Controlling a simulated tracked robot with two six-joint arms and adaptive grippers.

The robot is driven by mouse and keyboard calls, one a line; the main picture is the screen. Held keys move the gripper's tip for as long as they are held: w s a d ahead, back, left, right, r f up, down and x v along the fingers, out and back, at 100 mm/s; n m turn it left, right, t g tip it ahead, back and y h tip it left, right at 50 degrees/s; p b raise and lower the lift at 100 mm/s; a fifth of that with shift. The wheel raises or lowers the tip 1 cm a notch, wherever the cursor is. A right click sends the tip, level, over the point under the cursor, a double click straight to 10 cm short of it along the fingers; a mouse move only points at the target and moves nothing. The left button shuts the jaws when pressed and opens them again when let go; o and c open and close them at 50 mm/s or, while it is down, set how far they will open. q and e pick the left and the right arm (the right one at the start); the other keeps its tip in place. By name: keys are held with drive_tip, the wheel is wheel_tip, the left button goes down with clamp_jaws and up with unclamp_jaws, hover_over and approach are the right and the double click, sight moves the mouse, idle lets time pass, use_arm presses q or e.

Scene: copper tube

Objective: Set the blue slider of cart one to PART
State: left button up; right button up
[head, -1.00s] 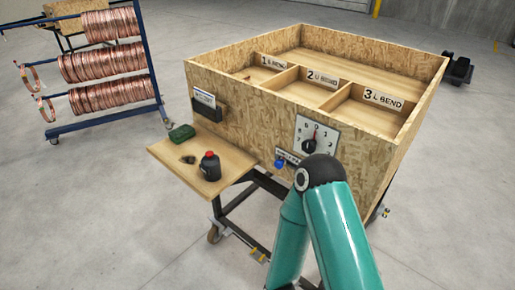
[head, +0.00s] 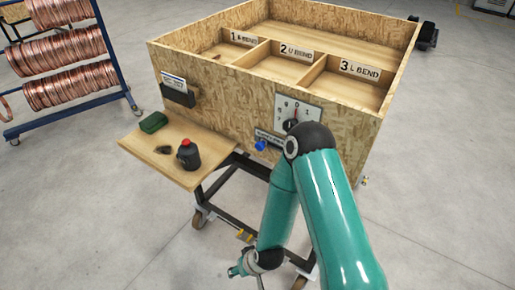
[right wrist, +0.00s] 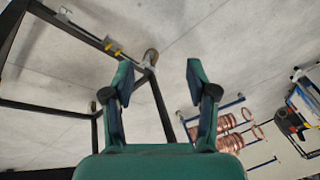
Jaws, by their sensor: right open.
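The cart (head: 210,90) is a chipboard box on a dark wheeled frame, with compartments labelled 1, 2 and 3. The blue slider (head: 260,146) is a small blue knob on its front face, at the left end of a label strip (head: 270,138) below the dial plate (head: 298,105). My right arm stands in front of the face and hides part of the strip and dial, so I cannot read the slider's setting. In the right wrist view my right gripper (right wrist: 158,82) is open and empty, with floor and cart frame beyond it. My left gripper is out of view.
A blue rack of copper coils (head: 65,60) stands at the left.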

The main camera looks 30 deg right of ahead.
drive_tip(key=w+d+r+m+t+h+b, duration=0.25)
drive_tip(key=w+d+t+h, duration=0.25)
drive_tip(key=w+d, duration=0.55)
drive_tip(key=m+g+h+b, duration=0.2)
drive_tip(key=m+h+b, duration=0.8)
drive_tip(key=h+b, duration=0.35)
approach(259, 148)
drive_tip(key=p+x, duration=0.3)
drive_tip(key=x, duration=0.7)
clamp_jaws()
